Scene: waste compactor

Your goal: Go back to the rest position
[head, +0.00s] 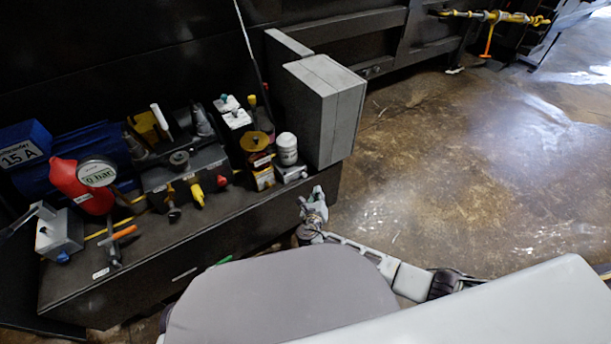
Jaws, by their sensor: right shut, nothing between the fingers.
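My right gripper (314,205) shows near the middle of the head view, at the end of my right arm, which comes in from the lower right. It is shut and empty. It is beside the right end of the dark bench, below the grey box in the picture. My left gripper is not in view.
A dark bench (190,262) holds a red part with a gauge (97,173), a blue box (24,145), a white-capped container (287,148) and several tools. A large grey box (325,105) stands at its right end. The floor (460,165) on the right is open.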

